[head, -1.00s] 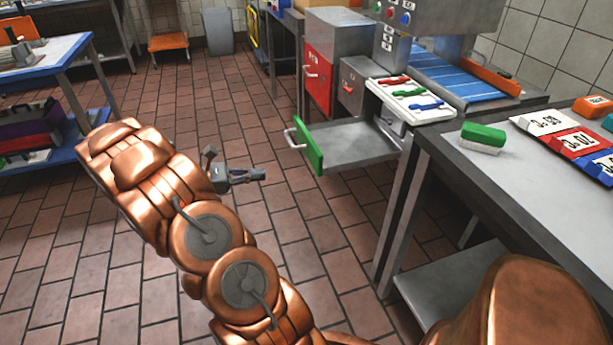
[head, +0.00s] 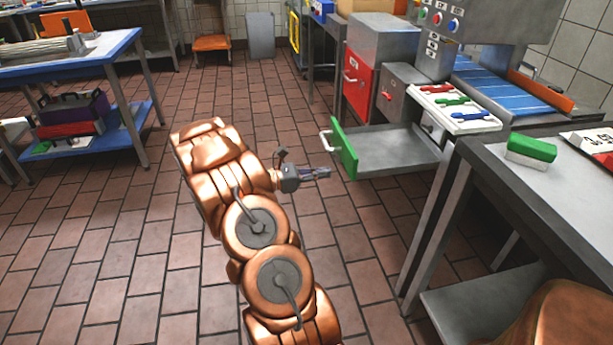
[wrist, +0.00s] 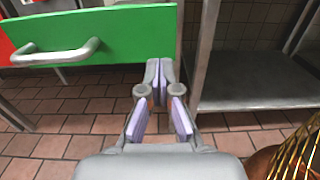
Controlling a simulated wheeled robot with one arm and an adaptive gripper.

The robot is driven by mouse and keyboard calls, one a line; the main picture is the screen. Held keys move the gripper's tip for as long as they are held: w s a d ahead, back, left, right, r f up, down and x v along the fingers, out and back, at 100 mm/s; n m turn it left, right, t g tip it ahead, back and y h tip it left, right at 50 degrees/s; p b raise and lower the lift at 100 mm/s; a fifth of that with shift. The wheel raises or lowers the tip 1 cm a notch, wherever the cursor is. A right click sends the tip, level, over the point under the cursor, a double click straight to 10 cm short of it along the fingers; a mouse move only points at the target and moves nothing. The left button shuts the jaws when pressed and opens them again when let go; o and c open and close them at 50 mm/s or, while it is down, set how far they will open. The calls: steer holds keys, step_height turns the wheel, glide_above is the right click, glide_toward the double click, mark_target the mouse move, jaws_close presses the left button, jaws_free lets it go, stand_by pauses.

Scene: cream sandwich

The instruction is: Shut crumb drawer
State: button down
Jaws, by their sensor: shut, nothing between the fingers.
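The crumb drawer (head: 390,150) is a grey tray pulled out from the machine, with a green front (head: 344,150) and a pale bar handle (head: 326,140). In the wrist view the green front (wrist: 135,38) spans the upper left, with its handle (wrist: 55,54) at left. My gripper (head: 328,172) is shut and empty, just left of the lower part of the green front in the head view. In the wrist view the fingertips (wrist: 158,70) point at the right part of the green front. I cannot tell whether they touch it.
The steel table (head: 480,180) with a green-topped block (head: 531,149) stands right of the drawer. A red-fronted box (head: 358,87) and a grey box with a red knob (head: 392,97) are behind it. A blue table (head: 80,62) is at left. The tiled floor between is clear.

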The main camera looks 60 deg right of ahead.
mark_target(350, 169)
steer(key=x, duration=0.5)
steer(key=shift+s+d, duration=0.1)
steer(key=shift+s, duration=0.05)
